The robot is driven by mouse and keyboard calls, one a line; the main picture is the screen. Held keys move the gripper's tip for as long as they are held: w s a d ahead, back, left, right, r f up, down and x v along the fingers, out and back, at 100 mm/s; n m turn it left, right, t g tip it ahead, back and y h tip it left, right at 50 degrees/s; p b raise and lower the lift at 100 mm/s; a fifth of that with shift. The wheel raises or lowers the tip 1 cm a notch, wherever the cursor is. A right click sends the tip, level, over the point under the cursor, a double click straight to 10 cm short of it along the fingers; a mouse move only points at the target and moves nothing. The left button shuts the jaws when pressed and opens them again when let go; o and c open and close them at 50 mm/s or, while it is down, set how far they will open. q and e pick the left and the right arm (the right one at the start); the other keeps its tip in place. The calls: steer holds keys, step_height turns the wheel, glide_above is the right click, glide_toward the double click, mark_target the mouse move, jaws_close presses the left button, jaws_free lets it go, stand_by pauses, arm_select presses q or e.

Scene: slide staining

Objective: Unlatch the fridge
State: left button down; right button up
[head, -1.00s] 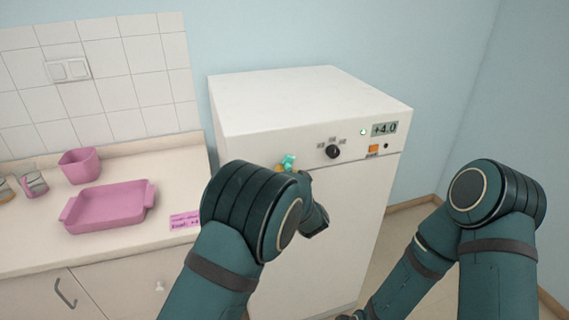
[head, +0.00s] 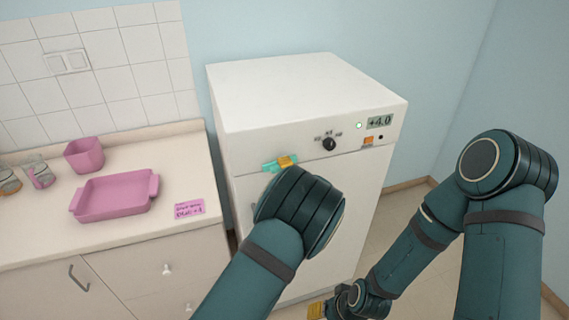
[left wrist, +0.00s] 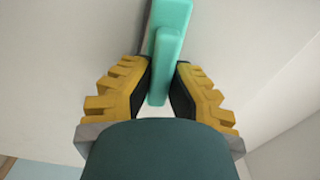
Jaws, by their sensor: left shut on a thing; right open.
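The fridge (head: 300,88) is a white box with its door closed. A teal latch (head: 270,165) sits at the left of its front, near the top edge of the door. My left gripper (head: 288,161) is at this latch, mostly hidden behind my left forearm. In the left wrist view, its yellow fingers (left wrist: 163,88) are shut on the teal latch handle (left wrist: 164,65), one finger on each side. My right gripper (head: 320,309) is open, low at the bottom of the head view and partly cut off by the frame.
A dial (head: 329,144) and display (head: 380,122) are on the fridge's top panel. A bare wall is at right.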

arm_select(q)
steer(key=shift+w+a+r+m, duration=0.15)
steer(key=shift+r+m, duration=0.2)
steer(key=shift+m, duration=0.45)
steer(key=c, duration=0.9)
jaws_free()
steer(key=shift+f, duration=0.1)
steer(key=shift+w+f, duration=0.1)
steer(key=shift+f, duration=0.1)
steer(key=shift+s, duration=0.3)
steer(key=v, duration=1.1)
steer(key=shift+s, duration=0.2)
